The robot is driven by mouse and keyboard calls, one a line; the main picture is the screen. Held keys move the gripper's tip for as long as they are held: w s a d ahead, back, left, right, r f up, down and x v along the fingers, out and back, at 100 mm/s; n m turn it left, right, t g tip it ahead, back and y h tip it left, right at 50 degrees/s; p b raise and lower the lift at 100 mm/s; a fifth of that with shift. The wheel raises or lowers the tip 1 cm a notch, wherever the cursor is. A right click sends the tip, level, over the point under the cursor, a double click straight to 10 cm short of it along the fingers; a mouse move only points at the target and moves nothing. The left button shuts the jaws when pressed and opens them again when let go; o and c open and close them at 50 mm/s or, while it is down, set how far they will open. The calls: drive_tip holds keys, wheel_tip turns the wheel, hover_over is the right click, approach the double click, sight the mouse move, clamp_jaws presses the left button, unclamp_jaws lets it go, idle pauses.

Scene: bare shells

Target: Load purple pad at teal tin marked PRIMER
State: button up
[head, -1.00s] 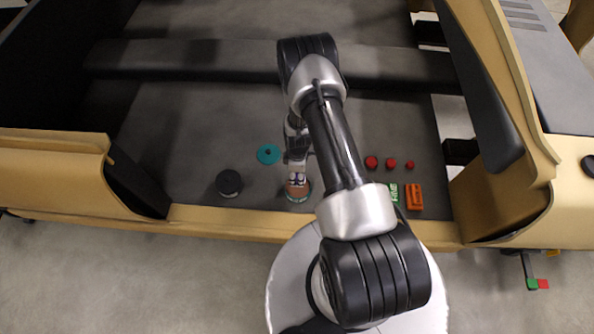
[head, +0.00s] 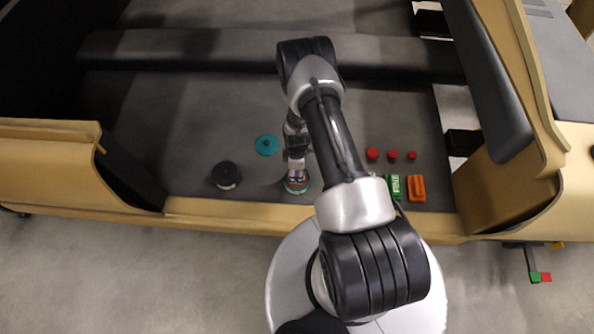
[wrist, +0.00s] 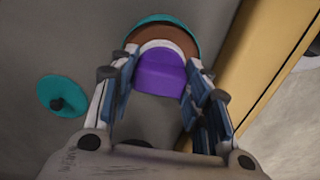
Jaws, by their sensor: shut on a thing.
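The purple pad (wrist: 160,74) is held between the two fingers of my gripper (wrist: 158,88) in the wrist view. A pale curved edge borders the pad's far side. The open teal tin (wrist: 190,33), with brown contents (wrist: 166,35), lies under and just beyond the pad. I cannot tell whether the pad touches the brown. In the head view my gripper (head: 296,168) is over the tin (head: 297,188) and hides much of it. No PRIMER marking is readable. A teal lid (wrist: 62,96) with a dark knob lies apart from the tin; it also shows in the head view (head: 267,145).
A dark round tin (head: 226,175) stands left of the teal tin. Several red round pieces (head: 372,154), a green block (head: 395,187) and an orange block (head: 416,188) are at the right. A tan edge (head: 250,212) runs along the near side. The grey floor behind is clear.

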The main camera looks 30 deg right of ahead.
drive_tip(key=shift+f+b, duration=0.55)
idle(0.6)
drive_tip(key=shift+s, duration=0.1)
idle(1.5)
drive_tip(key=shift+r+p, duration=1.95)
drive_tip(key=shift+r, duration=1.6)
